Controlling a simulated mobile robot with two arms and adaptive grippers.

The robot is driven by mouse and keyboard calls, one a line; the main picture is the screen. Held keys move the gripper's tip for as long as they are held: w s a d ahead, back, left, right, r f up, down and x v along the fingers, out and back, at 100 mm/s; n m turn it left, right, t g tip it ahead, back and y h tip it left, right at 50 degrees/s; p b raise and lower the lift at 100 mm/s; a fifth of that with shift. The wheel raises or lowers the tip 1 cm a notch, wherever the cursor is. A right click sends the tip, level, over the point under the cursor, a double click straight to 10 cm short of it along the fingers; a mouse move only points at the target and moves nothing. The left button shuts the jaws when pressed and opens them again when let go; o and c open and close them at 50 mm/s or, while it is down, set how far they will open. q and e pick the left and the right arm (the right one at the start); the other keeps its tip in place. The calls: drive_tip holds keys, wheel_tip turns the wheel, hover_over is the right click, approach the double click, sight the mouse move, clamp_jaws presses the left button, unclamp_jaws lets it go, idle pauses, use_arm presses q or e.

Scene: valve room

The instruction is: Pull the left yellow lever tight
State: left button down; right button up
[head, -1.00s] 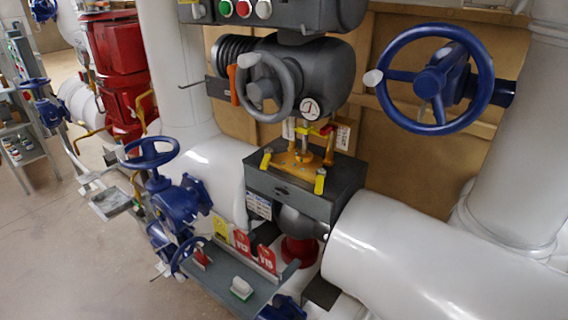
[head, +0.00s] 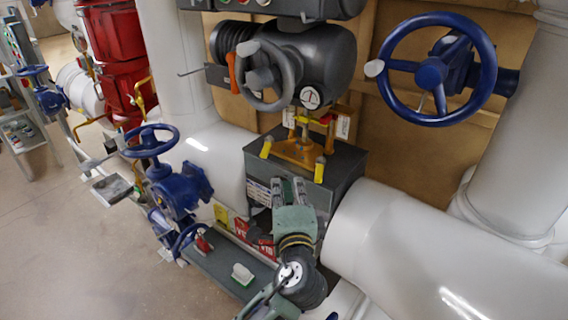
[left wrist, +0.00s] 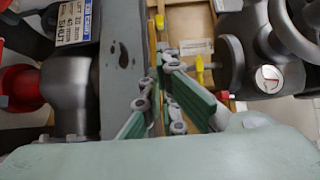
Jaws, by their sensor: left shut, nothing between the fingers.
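The left yellow lever (head: 266,146) is a short upright handle at the left of an orange-yellow bracket (head: 299,152) on a dark grey box. It also shows near the top of the left wrist view (left wrist: 159,22). A similar right yellow lever (head: 320,169) stands at the box's front right. My left gripper (head: 289,188) is in front of the box, below and between the two levers and apart from the left one. It is shut and empty; its green-padded fingers (left wrist: 170,98) show in the left wrist view. My right gripper is not in view.
A grey handwheel (head: 268,76) and a dark actuator hang above the bracket. A large blue wheel (head: 431,72) is at the upper right. Blue valves (head: 178,190) stand at left, and a thick white pipe (head: 430,250) runs right of the box.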

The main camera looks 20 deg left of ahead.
sight(284, 163)
use_arm(q)
drive_tip(key=p+x, duration=0.2)
drive_tip(key=x, duration=0.8)
drive_tip(key=shift+p, duration=0.4)
